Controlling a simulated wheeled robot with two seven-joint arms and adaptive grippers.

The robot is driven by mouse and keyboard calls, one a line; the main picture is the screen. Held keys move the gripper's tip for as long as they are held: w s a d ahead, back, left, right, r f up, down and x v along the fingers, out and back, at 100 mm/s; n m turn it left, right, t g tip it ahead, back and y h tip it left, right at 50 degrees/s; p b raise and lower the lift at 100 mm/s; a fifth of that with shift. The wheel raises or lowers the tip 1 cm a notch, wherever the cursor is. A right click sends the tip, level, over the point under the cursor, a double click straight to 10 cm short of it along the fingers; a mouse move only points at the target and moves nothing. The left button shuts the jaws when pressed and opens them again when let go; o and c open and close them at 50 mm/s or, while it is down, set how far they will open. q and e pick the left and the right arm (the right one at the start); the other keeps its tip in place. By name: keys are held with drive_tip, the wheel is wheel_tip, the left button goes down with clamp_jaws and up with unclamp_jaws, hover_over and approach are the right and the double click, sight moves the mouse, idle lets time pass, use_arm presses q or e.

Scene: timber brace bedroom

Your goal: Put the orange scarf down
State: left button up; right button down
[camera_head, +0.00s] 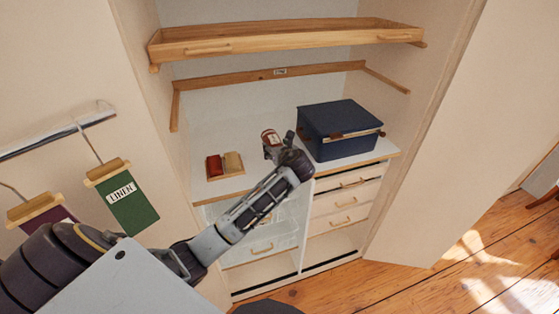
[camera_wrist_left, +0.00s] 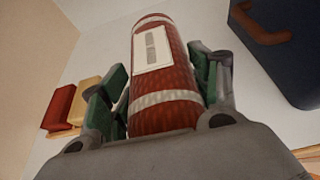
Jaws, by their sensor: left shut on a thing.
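The orange scarf (camera_head: 270,137) is a rust-red roll with pale bands and a white label. My left gripper (camera_head: 273,148) is shut on it above the white cabinet top (camera_head: 262,125), between a small wooden tray and a blue case. In the left wrist view the scarf (camera_wrist_left: 172,82) stands lengthwise between the green finger pads of my left gripper (camera_wrist_left: 160,72), which press its two sides. Its underside is hidden by the gripper, so I cannot tell whether it touches the surface. My right gripper is not in view.
The wooden tray (camera_head: 212,177) holds a red roll (camera_head: 214,165) and a tan roll (camera_head: 233,162). The blue case (camera_head: 340,125) stands close on the right. A wooden shelf (camera_head: 280,35) hangs above, with drawers (camera_head: 345,201) below. Some white surface behind my gripper is clear.

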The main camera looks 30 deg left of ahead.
use_arm(q)
drive_tip(key=shift+f, duration=1.4)
drive_tip(key=shift+f, duration=0.1)
drive_tip(key=shift+f+p, duration=0.35)
drive_tip(key=shift+f, duration=1.45)
drive_tip(key=o, duration=1.2)
drive_tip(key=shift+b+v, duration=0.95)
drive_tip(key=shift+v, duration=5.1)
